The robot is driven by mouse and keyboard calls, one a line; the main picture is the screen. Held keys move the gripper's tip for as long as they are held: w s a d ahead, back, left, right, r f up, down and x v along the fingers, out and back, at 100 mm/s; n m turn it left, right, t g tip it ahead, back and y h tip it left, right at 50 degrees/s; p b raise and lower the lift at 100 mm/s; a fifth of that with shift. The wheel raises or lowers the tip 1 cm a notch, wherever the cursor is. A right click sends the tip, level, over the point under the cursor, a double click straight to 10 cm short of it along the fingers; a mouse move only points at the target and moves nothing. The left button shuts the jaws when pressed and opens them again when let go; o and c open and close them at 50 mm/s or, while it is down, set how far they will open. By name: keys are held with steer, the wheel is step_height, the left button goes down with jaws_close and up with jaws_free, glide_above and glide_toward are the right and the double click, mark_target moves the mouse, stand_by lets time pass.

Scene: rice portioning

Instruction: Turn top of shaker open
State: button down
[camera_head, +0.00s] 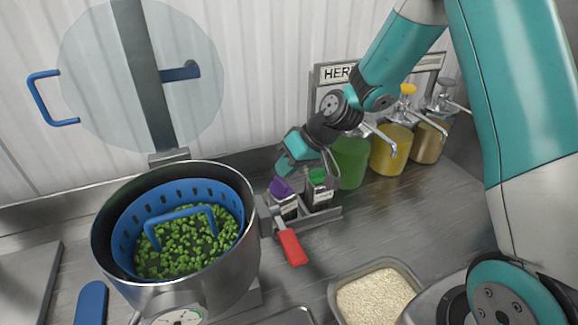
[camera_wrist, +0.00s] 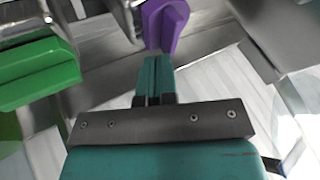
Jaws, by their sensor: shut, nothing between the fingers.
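The shaker with the purple top (camera_head: 280,188) stands in a small metal rack on the counter, and its purple top shows at the top of the wrist view (camera_wrist: 168,24). A second shaker with a green top (camera_head: 317,177) stands to its right; a green top shows at the left of the wrist view (camera_wrist: 38,72). My gripper (camera_head: 283,168) is shut and empty, just above the purple top. In the wrist view its fingertips (camera_wrist: 155,62) lie close to the purple top. I cannot tell whether they touch it, or whether either top is open.
A steel pot (camera_head: 186,292) with a blue basket (camera_head: 124,235) of green vegetables stands at the left. A red handle (camera_head: 291,247) juts out before the rack. A rice tray (camera_head: 335,300) sits at the front. Pump dispensers (camera_head: 390,150) stand behind, to the right.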

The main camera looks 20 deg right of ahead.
steer(key=shift+d, duration=0.1)
steer(key=shift+s+d, duration=0.5)
steer(key=shift+s, duration=0.1)
steer(key=b+v, duration=0.2)
steer(key=v, duration=1.5)
steer(key=s+a+n+g+h, duration=0.1)
steer(key=s+a, duration=0.6)
steer(key=s, duration=0.3)
steer(key=s+a+n+g+h, duration=0.1)
steer(key=s+a+n+g, duration=0.1)
steer(key=s+a, duration=0.6)
steer(key=shift+s+a+f, duration=0.3)
steer(key=shift+s+f, duration=0.15)
steer(key=shift+s, duration=0.75)
